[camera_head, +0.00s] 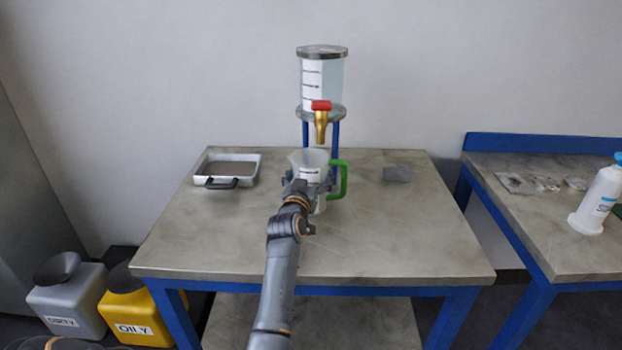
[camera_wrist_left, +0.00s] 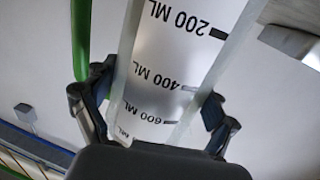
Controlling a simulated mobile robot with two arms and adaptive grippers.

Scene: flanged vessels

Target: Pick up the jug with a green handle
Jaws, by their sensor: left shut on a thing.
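The jug (camera_head: 311,160) is a clear, white-labelled vessel with a green handle (camera_head: 342,181) on its right side. It is upright at the middle back of the table, under the brass tap of a tank. My left gripper (camera_head: 310,185) is shut on the jug's body from the front and hides much of its lower part. In the left wrist view the jug's scale (camera_wrist_left: 165,75) reads 200, 400 and 600 ML, with one finger of my left gripper (camera_wrist_left: 155,112) on each side. I cannot tell whether the jug's base touches the table. My right gripper is not in view.
A clear tank (camera_head: 322,82) with a red-handled tap (camera_head: 321,118) stands on blue legs above the jug. A tray (camera_head: 245,163) is at left and a small grey item (camera_head: 398,174) at right. The table (camera_head: 400,240) is clear at front right. A bottle (camera_head: 598,198) stands on the right bench.

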